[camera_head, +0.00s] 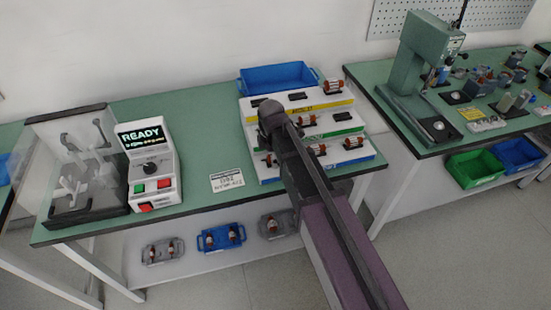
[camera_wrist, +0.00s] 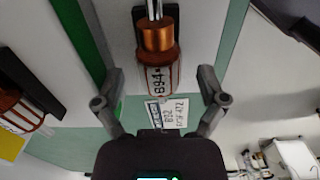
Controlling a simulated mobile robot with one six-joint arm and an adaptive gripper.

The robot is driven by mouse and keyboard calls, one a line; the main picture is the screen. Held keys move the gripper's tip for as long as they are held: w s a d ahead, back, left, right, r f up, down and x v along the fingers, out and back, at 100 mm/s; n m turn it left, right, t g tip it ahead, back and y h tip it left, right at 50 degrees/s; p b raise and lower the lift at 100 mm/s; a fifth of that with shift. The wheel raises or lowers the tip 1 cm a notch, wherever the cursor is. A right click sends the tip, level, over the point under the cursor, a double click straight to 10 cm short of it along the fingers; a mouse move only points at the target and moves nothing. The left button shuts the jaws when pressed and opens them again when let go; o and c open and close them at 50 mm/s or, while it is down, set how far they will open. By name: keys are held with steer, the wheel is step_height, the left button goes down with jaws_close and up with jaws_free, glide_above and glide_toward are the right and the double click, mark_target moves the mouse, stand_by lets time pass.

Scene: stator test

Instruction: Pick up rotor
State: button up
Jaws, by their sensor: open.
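A rotor (camera_wrist: 158,62) with a copper-coloured winding, a metal shaft and a white label ending in or containing "894" lies ahead of my gripper (camera_wrist: 160,76) in the wrist view. The gripper's two fingers are spread, one on each side of the rotor, with gaps and no visible contact. Another rotor (camera_wrist: 14,112) shows at the left edge of that view. My arm covers part of the rack, and my fingers cannot be made out there.
A blue bin (camera_head: 277,76) stands behind the rack. A tester reading READY (camera_head: 150,165) and a clear-covered fixture (camera_head: 78,165) stand at the left. A printed card (camera_head: 227,180) lies on the green tabletop. Trays with rotors (camera_head: 221,238) are on the lower shelf.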

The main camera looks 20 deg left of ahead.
steer(key=shift+c, duration=0.2)
jaws_close()
steer(key=shift+r, duration=0.1)
stand_by(0.4)
step_height(320, 180, up, 3)
steer(key=p, duration=0.3)
steer(key=shift+r+p, duration=0.15)
steer(key=shift+p, duration=0.15)
steer(key=shift+s+d+r, duration=0.2)
steer(key=shift+s+r, duration=0.05)
steer(key=s+d+r+p, duration=0.1)
steer(key=s+d, duration=0.7)
steer(key=s, duration=0.5)
steer(key=shift+s, duration=0.1)
steer(key=shift+r+p, duration=2.55)
steer(key=shift+p, duration=0.2)
